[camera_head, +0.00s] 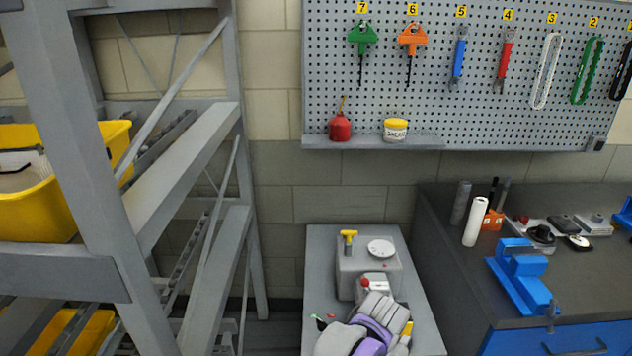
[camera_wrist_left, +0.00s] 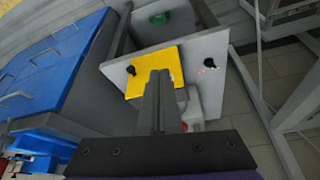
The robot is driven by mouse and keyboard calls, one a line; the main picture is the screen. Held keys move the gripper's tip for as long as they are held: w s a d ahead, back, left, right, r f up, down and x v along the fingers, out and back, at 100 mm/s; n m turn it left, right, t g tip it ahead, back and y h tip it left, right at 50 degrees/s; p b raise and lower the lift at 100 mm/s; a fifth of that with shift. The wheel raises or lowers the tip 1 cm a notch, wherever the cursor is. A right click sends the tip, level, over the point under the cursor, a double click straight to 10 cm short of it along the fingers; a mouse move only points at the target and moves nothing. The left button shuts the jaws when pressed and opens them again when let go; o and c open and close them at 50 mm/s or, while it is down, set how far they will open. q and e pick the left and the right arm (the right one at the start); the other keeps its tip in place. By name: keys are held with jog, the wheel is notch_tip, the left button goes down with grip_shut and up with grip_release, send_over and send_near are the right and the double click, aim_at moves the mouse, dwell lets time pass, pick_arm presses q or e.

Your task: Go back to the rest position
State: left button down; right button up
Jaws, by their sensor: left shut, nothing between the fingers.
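My left gripper (camera_wrist_left: 158,78) shows in the left wrist view. Its two dark fingers are together with nothing between them. They point toward a grey box with a yellow plate (camera_wrist_left: 150,62), dark knobs and a green knob (camera_wrist_left: 159,18). I cannot tell whether the fingertips touch the plate. In the head view a purple and grey part of my arm is at the bottom middle, in front of a grey cabinet (camera_head: 322,250); the fingertips cannot be made out there. My right gripper is in neither view.
A grey rack (camera_head: 195,165) with a yellow bin (camera_head: 50,215) stands at the left. A dark workbench (camera_head: 465,270) with a blue vise (camera_head: 522,275) is at the right. A tool pegboard (camera_head: 400,90) hangs behind. A box with a yellow knob and white dial (camera_head: 380,248) tops the cabinet.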

pick_arm(q)
jog(key=s+a+r+n+p, duration=0.15)
jog(key=s+a, duration=0.25)
jog(key=a, duration=0.6)
jog(key=s+a+r+p, duration=0.1)
jog(key=s+a+r, duration=0.25)
jog(key=a, duration=0.65)
jog(key=s+a+f+n+t+y+p, duration=0.1)
jog(key=s+a+f+p, duration=0.1)
jog(key=s+a, duration=0.9)
jog(key=shift+s+n+p, duration=0.35)
jog(key=shift+p, duration=0.2)
jog(key=shift+a+f, duration=0.1)
